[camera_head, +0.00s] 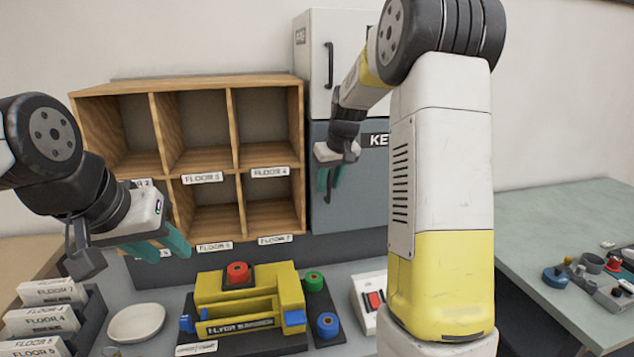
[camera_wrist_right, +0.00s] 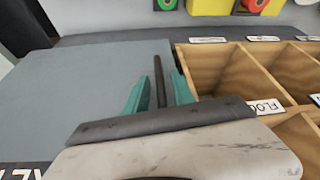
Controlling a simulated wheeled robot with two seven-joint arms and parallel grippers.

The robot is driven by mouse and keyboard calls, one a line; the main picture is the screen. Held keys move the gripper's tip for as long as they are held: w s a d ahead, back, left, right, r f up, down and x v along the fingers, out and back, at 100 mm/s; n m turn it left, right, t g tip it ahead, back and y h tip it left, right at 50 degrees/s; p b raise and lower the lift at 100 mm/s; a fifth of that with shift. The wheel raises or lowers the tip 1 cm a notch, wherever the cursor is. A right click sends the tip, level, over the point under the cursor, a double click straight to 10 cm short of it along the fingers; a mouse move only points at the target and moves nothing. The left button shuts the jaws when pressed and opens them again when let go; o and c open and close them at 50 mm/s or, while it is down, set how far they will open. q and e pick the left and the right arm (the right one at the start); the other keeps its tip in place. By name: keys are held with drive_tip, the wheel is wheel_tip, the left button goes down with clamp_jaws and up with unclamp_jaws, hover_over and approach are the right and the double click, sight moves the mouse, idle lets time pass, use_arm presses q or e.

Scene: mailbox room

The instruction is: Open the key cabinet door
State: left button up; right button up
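The key cabinet is the grey-blue box with a "KE" label, its door (camera_head: 355,185) facing me in the head view; the door looks shut. My right arm covers its right part and most of the label. A dark upright handle (camera_wrist_right: 159,82) stands on the door in the right wrist view. My right gripper (camera_head: 329,180) is at the door's left side. Its teal fingers (camera_wrist_right: 160,92) are apart, one on each side of the handle, with gaps showing. My left gripper (camera_head: 162,246) is in front of the wooden shelf, its fingers apart and empty.
A wooden pigeonhole shelf (camera_head: 236,167) stands directly left of the cabinet. A white cabinet (camera_head: 350,60) with a black handle is above. On the counter are a yellow device (camera_head: 250,292), a white dish (camera_head: 137,322), a switch box (camera_head: 370,300) and a card tray (camera_head: 88,322).

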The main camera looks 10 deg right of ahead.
clamp_jaws()
idle(1.2)
